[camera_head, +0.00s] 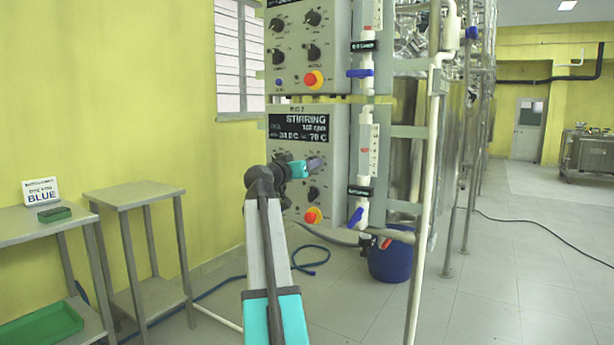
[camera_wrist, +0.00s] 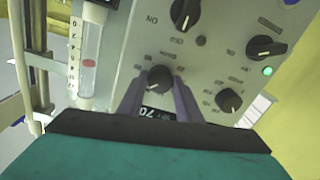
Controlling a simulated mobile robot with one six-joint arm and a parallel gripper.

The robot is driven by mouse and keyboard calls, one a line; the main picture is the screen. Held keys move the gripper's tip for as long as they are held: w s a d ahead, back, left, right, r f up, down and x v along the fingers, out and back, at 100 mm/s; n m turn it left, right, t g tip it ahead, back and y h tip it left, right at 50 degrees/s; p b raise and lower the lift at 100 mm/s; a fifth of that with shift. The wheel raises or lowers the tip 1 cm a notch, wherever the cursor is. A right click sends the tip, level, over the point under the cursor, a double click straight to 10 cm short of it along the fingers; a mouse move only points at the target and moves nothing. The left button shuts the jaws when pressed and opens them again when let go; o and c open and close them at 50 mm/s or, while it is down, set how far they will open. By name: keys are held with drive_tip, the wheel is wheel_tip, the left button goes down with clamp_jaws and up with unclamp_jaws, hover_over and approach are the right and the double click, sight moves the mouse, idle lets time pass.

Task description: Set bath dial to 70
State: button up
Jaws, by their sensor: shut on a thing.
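The lower control panel (camera_head: 340,150) carries a dark display (camera_head: 299,129) headed STIRRING, whose bottom line appears to end in 70 °C. My gripper (camera_head: 314,164) is at the front of this panel and hides part of its upper dials. In the wrist view, my gripper's (camera_wrist: 158,85) two grey fingers are closed around the sides of a black round dial (camera_wrist: 159,78) with a light pointer mark. A small window by the dial (camera_wrist: 157,114) reads 70. The dial's printed name is too small to read.
Other black knobs (camera_wrist: 266,47) and a lit green lamp (camera_wrist: 267,71) are on the panel. A red button (camera_head: 313,215) sits below. A flowmeter tube with a blue valve (camera_head: 356,217) stands right of the panel. A steel table (camera_head: 133,195) is at left.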

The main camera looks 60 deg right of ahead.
drive_tip(key=shift+r+m+b, duration=0.1)
drive_tip(key=shift+m+b, duration=0.85)
drive_tip(key=shift+m, duration=0.25)
drive_tip(key=o, duration=1)
drive_tip(key=shift+o, duration=0.2)
drive_tip(key=shift+a, duration=0.1)
drive_tip(key=a+p, duration=0.3)
drive_tip(key=a, duration=1)
drive_tip(key=shift+s+a+p, duration=0.3)
drive_tip(key=shift+p, duration=0.05)
